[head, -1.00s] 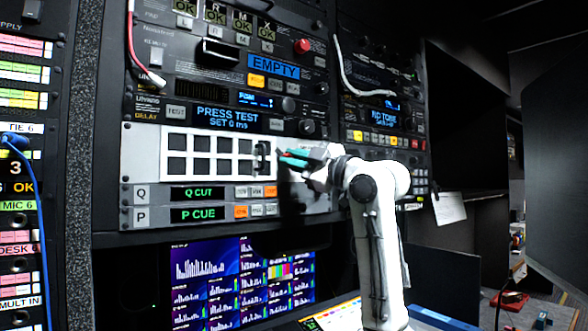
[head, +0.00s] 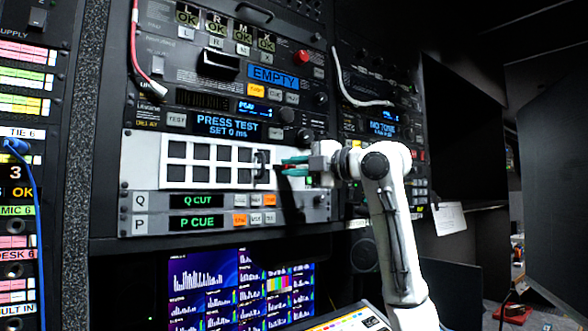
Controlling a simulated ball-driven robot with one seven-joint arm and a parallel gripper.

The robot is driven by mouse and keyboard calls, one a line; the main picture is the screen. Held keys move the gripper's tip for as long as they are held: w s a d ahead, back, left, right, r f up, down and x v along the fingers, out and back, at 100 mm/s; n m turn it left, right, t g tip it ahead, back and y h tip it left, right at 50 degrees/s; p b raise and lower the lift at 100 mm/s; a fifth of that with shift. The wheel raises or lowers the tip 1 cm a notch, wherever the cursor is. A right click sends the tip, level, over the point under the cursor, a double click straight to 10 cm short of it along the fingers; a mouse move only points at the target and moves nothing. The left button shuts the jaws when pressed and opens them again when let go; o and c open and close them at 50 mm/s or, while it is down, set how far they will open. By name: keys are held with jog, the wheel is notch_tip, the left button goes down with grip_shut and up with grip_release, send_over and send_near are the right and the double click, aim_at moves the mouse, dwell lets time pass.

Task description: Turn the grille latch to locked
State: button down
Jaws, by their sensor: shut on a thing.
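The grille (head: 165,148) is a white frame with two rows of dark openings, set in the rack. A black handle (head: 261,166) stands upright near its right edge. My gripper (head: 285,167) comes in from the right, just beside the grille's right end, with its teal fingers level. It is shut on the grille latch, a small reddish part between the fingertips. The fingers hide most of the latch, so I cannot read which way it points.
Above the grille is a panel with a blue "PRESS TEST" display (head: 228,126). Below are the Q CUT (head: 197,201) and P CUE (head: 195,222) rows with small buttons. A white cable (head: 350,85) hangs at upper right. A lit monitor (head: 240,285) is underneath.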

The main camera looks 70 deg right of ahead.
dwell(0.4)
jog(key=c, duration=1.5)
grip_release()
jog(key=shift+a, duration=0.1)
jog(key=s+b, duration=0.1)
jog(key=s, duration=0.2)
jog(key=s+a+b, duration=0.1)
jog(key=s, duration=0.3)
jog(key=s+b, duration=0.1)
jog(key=s, duration=0.2)
jog(key=shift+s+a, duration=0.3)
jog(key=shift+a, duration=0.05)
